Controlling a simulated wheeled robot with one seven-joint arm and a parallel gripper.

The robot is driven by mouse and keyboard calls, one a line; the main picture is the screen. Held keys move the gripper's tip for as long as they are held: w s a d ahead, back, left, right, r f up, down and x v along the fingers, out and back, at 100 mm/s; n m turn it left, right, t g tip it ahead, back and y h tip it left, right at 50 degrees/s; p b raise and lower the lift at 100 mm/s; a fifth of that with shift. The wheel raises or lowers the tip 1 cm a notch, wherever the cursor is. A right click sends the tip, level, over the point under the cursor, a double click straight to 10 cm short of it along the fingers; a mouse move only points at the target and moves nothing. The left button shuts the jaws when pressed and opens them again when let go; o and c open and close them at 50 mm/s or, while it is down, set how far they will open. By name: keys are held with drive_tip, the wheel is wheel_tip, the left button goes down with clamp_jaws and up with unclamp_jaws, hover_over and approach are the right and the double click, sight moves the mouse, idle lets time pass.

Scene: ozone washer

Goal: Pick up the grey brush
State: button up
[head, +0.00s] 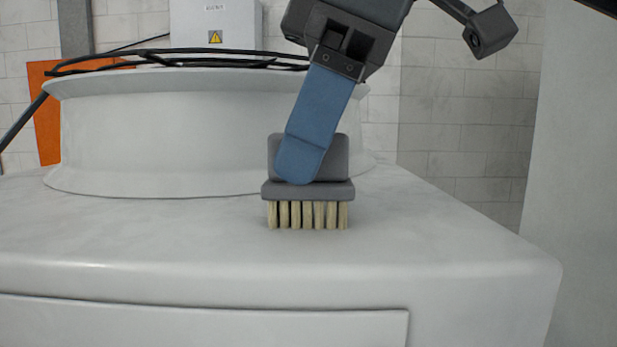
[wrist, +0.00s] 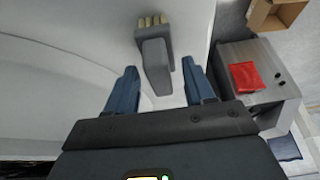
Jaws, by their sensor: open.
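The grey brush (head: 338,190) stands upright on the white washer top, with its pale bristle tufts down and its grey handle block up. In the wrist view the brush (wrist: 155,62) lies between and slightly beyond the two blue fingers. My gripper (head: 300,172) comes down from above in the head view, and a blue finger covers part of the brush's handle. In the wrist view my gripper (wrist: 163,80) is open, with a gap between each finger and the brush handle. The far finger is hidden in the head view.
A white round raised collar (head: 160,135) stands behind the brush, with black cables (head: 180,58) over its top. The washer top (head: 200,235) is clear at the front. In the wrist view a grey cabinet (wrist: 232,55) holds a red packet (wrist: 247,76), near a cardboard box (wrist: 268,17).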

clamp_jaws()
idle(0.3)
drive_tip(key=shift+r, duration=0.4)
drive_tip(key=v, duration=0.3)
drive_tip(key=shift+w+a+r+b, duration=0.1)
drive_tip(key=shift+a+r+b, duration=0.05)
drive_tip(key=shift+r+b, duration=0.3)
drive_tip(key=d+r+b, duration=0.1)
drive_tip(key=d+r, duration=0.5)
drive_tip(key=d, duration=0.5)
drive_tip(key=shift+r, duration=0.25)
